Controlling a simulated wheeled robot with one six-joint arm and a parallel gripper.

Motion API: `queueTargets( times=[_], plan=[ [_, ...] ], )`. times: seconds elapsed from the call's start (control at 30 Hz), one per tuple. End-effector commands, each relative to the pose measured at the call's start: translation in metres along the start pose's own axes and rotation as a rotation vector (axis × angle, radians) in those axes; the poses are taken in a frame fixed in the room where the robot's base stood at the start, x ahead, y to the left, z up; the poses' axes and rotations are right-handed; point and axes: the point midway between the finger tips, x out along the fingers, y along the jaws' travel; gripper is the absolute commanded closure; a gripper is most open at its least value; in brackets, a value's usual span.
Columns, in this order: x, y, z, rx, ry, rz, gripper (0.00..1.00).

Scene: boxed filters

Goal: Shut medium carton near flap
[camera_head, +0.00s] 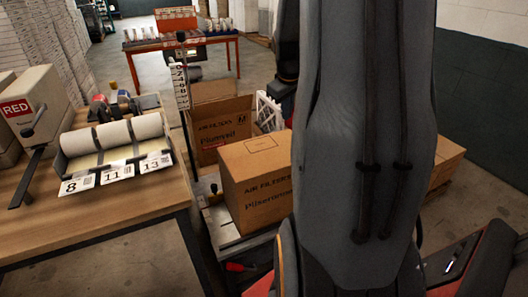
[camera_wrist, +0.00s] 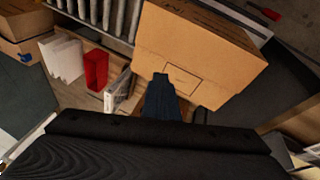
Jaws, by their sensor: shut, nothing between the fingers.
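An open brown carton marked "M" (camera_head: 222,124) stands left of centre in the head view, with a raised flap (camera_head: 214,91) at its back. A pleated white filter (camera_head: 268,112) shows at its right side. A closed carton printed "AIR FILTERS" (camera_head: 255,192) stands in front of it, its right side hidden by my arm. In the wrist view, a brown carton (camera_wrist: 195,45) with a rectangular label fills the upper middle. My gripper (camera_wrist: 161,76) is shut and empty, its tip overlapping the carton's lower edge; contact cannot be told. The head view does not show the gripper.
A wooden bench (camera_head: 110,215) with white rolls (camera_head: 110,134) and numbered cards stands at left. An orange table (camera_head: 185,43) is at the back. A red holder (camera_wrist: 96,69) and white upright sheets (camera_wrist: 65,60) lie left of the carton in the wrist view.

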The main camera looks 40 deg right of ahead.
Motion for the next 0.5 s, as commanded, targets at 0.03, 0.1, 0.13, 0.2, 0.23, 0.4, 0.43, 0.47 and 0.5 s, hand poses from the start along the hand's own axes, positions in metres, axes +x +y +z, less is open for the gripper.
queueTargets(
  times=[0.03,0.1,0.13,0.2,0.23,0.4,0.43,0.47,0.5],
  plan=[
    [0.003,-0.01,0.001,0.056,0.0,-0.034,1.0],
    [0.002,-0.024,0.0,0.128,0.003,-0.086,1.0],
    [0.001,-0.029,-0.001,0.156,0.004,-0.106,1.0],
    [-0.001,-0.038,-0.003,0.206,0.009,-0.146,1.0],
    [-0.002,-0.041,-0.004,0.224,0.012,-0.16,1.0],
    [-0.004,-0.049,-0.006,0.272,0.019,-0.199,1.0],
    [-0.002,-0.049,-0.006,0.275,0.019,-0.201,1.0],
    [-0.001,-0.049,-0.005,0.276,0.018,-0.202,1.0],
    [0.003,-0.049,-0.005,0.277,0.017,-0.202,1.0]
  ],
)
